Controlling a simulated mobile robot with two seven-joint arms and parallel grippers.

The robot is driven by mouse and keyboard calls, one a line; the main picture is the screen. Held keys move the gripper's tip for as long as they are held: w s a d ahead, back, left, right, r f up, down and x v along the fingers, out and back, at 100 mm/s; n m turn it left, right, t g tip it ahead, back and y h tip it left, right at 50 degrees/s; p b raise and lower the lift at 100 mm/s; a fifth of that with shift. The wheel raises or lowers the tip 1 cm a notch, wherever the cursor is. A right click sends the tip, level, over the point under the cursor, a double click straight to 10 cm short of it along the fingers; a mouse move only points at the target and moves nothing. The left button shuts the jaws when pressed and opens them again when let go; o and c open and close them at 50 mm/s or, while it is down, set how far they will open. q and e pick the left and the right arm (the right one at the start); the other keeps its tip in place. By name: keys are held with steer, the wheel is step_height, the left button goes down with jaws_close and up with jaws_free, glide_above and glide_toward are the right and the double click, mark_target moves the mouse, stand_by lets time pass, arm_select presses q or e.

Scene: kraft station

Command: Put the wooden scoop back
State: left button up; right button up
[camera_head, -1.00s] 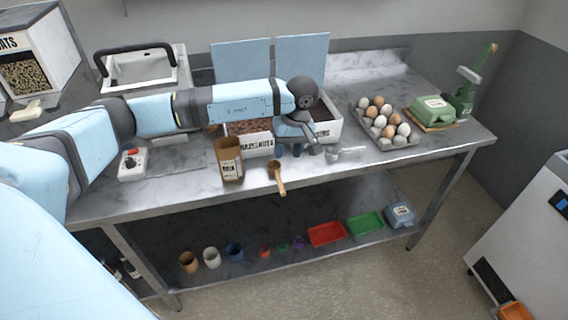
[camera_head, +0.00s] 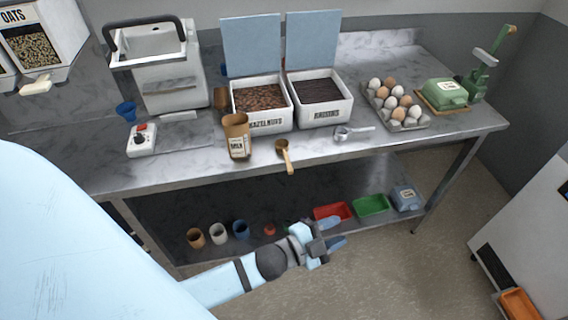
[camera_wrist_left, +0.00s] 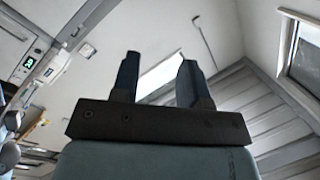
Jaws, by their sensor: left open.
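The wooden scoop (camera_head: 284,155) lies on the metal table in front of the hazelnuts bin (camera_head: 268,125), its handle pointing to the front edge. A metal scoop (camera_head: 345,133) lies to its right, in front of the raisins bin (camera_head: 325,114). My left gripper (camera_head: 338,233) is open and empty, in front of the table and lower in the picture than the scoop, apart from it. In the left wrist view its two fingers (camera_wrist_left: 158,80) stand apart with nothing between them, against walls and ceiling. My right gripper is not in view.
A paper bag (camera_head: 237,140) stands left of the wooden scoop. An egg tray (camera_head: 408,124) and a green box (camera_head: 444,92) stand at the right. Cups (camera_head: 219,236) and red and green trays (camera_head: 371,205) are on the lower shelf. The tabletop's front right is clear.

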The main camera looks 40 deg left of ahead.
arm_select(q)
steer(key=s+a+f+n+g+y, duration=0.2)
steer(key=s+f+n, duration=0.3)
steer(key=s+a+f+n+g+y, duration=0.2)
steer(key=s+a+f+n+g, duration=0.1)
steer(key=s+f+n, duration=0.3)
steer(key=shift+s+a+f+y, duration=0.25)
steer(key=shift+a+y, duration=0.05)
steer(key=shift+y, duration=0.1)
